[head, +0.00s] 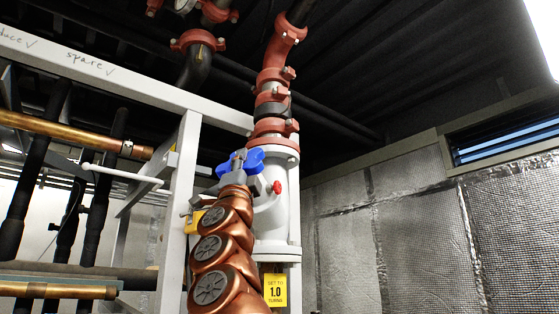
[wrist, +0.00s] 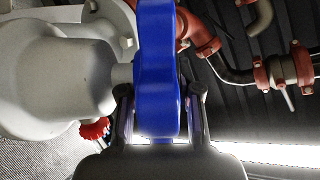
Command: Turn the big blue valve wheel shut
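The big blue valve wheel (head: 255,160) is mounted on the left side of a white valve body (head: 275,205) in the head view, partly hidden behind my gripper (head: 238,164). In the wrist view the blue wheel (wrist: 157,60) shows edge-on, running from the top edge down between the two fingers of my gripper (wrist: 160,95). One finger is on each side of the wheel. A narrow gap shows on the right; I cannot tell whether the left finger touches. The wheel's stem goes left into the white body (wrist: 60,80).
A small red knob (head: 277,187) is close right of the gripper; it also shows in the wrist view (wrist: 95,129). A yellow tag (head: 275,290) reading "1.0 turns" hangs below. A white frame post (head: 183,190) and copper pipe (head: 70,133) stand left. Red-coupled piping (head: 272,80) rises above.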

